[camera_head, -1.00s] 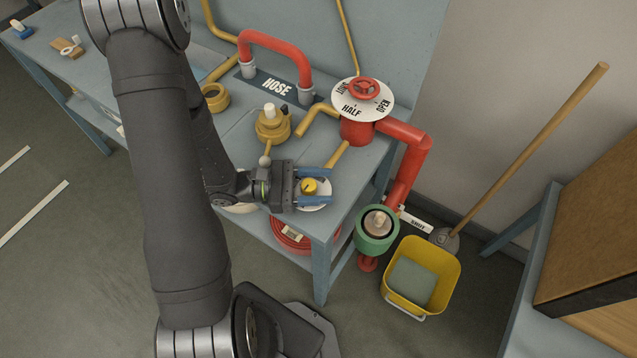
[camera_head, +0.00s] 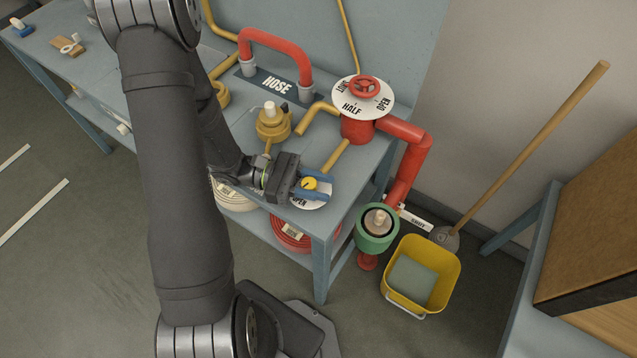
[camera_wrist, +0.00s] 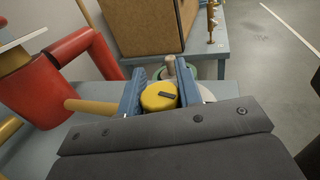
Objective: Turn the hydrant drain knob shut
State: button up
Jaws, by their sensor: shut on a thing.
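The drain knob (camera_head: 310,184) is a yellow round knob with a dark pointer mark on top. It sits on a white round dial plate (camera_head: 309,203) near the front right corner of the blue-grey bench, with the word OPEN partly visible at the plate's lower edge. My gripper (camera_head: 315,185) is shut on the knob, one blue finger on each side of it. In the wrist view the knob (camera_wrist: 159,96) sits between the two blue fingers, its dark mark facing up. Part of the dial's lettering is hidden by my gripper.
A brass fitting (camera_head: 273,123) is at the left. A green outlet (camera_head: 377,229) and a yellow bucket (camera_head: 433,262) are at the right. Rolled hoses (camera_head: 290,233) lie on the lower shelf.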

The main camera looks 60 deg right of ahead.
jog(key=o, duration=1)
jog(key=shift+r, duration=0.6)
jog(key=r, duration=0.3)
jog(key=shift+s+a+r, duration=0.15)
jog(key=shift+s, duration=0.1)
jog(key=s+a+r, duration=0.1)
jog(key=s+r, duration=0.1)
jog(key=s, duration=0.1)
jog(key=s+a+r, duration=0.1)
jog(key=s+r, duration=0.1)
jog(key=s, duration=0.2)
jog(key=s+a+r, duration=0.2)
jog(key=s, duration=0.1)
jog(key=shift+s+r, duration=0.2)
jog(key=shift+r, duration=0.05)
